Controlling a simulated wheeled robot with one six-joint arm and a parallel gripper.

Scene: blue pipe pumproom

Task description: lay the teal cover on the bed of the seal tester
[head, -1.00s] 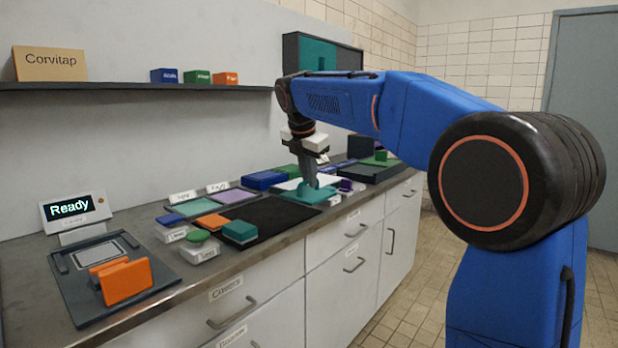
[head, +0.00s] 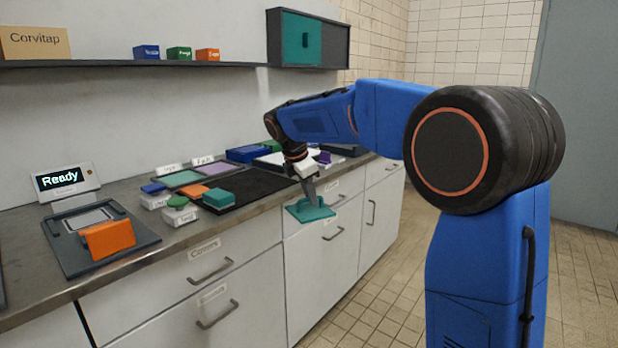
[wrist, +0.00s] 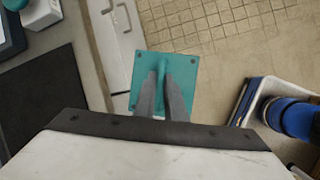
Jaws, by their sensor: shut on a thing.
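My gripper (head: 312,198) is shut on the teal cover (head: 298,212), a flat square plate with a raised grip. The cover hangs in the air just off the counter's front edge, before the drawers. In the wrist view the cover (wrist: 204,72) lies beneath my fingers (wrist: 166,80), over the floor and drawer front. The apparent seal tester, with a dark bed (head: 72,252) and a pale square (head: 88,217), is at the counter's left. Its display (head: 61,180) reads "Ready". An orange upright block (head: 108,239) stands at the bed's front.
A black mat (head: 260,187) lies on the counter, with a teal block (head: 219,199) at its left end. A shelf (head: 120,62) runs above. Floor is open in front.

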